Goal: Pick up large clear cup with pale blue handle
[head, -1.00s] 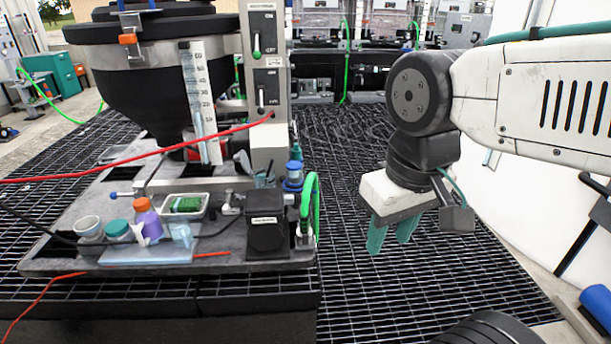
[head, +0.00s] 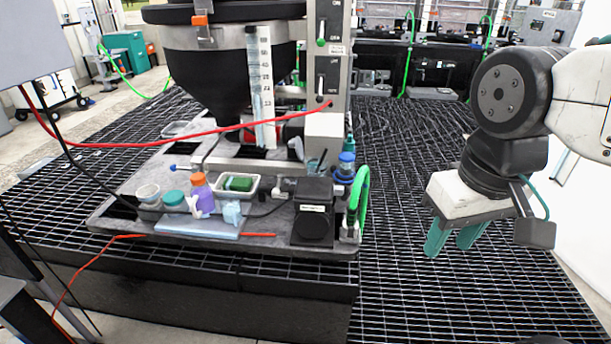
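A small pale-blue, see-through vessel (head: 232,213) stands near the front of the grey work board, by the blue mat. It may be the clear cup, but its handle is too small to make out. A second clear container (head: 313,166) with a dark stick in it stands behind the black box; I cannot tell whether it has a handle. My gripper (head: 448,248) has two teal fingers pointing down. They are apart with nothing between them. It hangs over the grating, well to the right of the board and both containers.
The board (head: 120,222) holds a white cup (head: 149,194), a teal-lidded jar (head: 174,199), a purple bottle with orange cap (head: 200,190), a white tray (head: 256,181) and a black box (head: 312,218). A green hose (head: 360,196) rises at its right edge. A red cable (head: 200,133) crosses above.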

